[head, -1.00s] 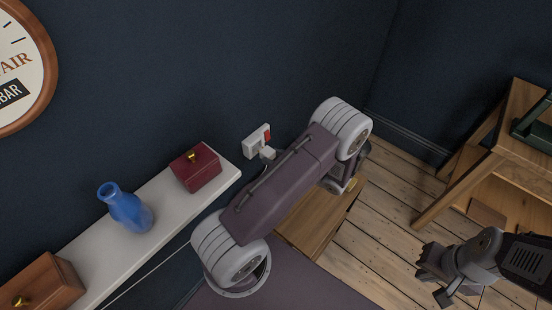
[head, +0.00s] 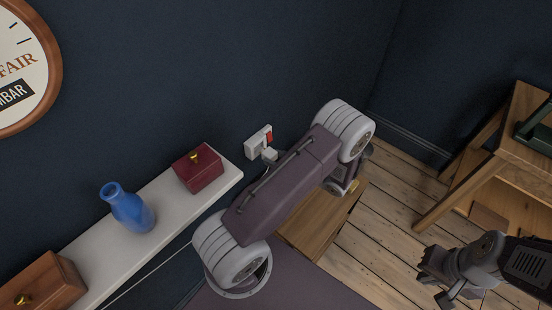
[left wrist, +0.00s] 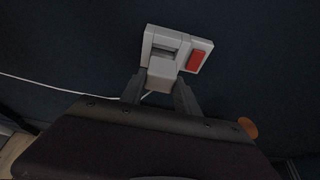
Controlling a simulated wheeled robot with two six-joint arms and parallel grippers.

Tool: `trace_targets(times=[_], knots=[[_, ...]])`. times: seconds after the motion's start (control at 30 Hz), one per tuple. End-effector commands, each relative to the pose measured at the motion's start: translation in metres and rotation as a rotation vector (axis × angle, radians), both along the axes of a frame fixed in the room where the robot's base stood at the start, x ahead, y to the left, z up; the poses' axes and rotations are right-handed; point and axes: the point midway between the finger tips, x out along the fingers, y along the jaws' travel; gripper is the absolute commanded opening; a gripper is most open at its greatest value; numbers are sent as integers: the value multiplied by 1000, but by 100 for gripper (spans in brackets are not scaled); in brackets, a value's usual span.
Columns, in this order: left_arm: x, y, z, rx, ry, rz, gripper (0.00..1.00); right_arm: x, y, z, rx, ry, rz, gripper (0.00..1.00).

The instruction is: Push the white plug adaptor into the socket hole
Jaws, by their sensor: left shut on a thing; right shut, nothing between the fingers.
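The white socket (head: 252,147) with a red switch is on the dark blue wall, above the right end of the white shelf. It also shows in the left wrist view (left wrist: 148,42). The white plug adaptor (left wrist: 161,74) is in front of the socket's left half, below a dark recess; it shows in the head view too (head: 269,155). I cannot tell whether it touches the socket. My left gripper (left wrist: 160,90) is shut on the adaptor; my arm mostly hides it in the head view. My right gripper (head: 428,279) is shut and empty over the floor at lower right.
The white shelf (head: 175,218) carries a dark red box (head: 198,170), a blue vase (head: 128,209) and a brown box (head: 45,283). A wooden piece (head: 305,233) stands below my left arm. Wooden shelving (head: 458,187) is at right. A clock (head: 25,70) hangs upper left.

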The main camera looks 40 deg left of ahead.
Motion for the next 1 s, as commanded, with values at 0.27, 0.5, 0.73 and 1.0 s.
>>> trace_targets(times=[0.27,0.5,0.73,1.0], knots=[[0,0,0,0,0,0,0,0,0,0,0,0,0,0],[0,2,0,0,0,0,0,0,0,0,0,0,0,0],[1,8,0,0,-1,1,0,0,0,0,0,0,0,0],[1,15,0,0,0,0,0,0,0,0,0,0,0,0]])
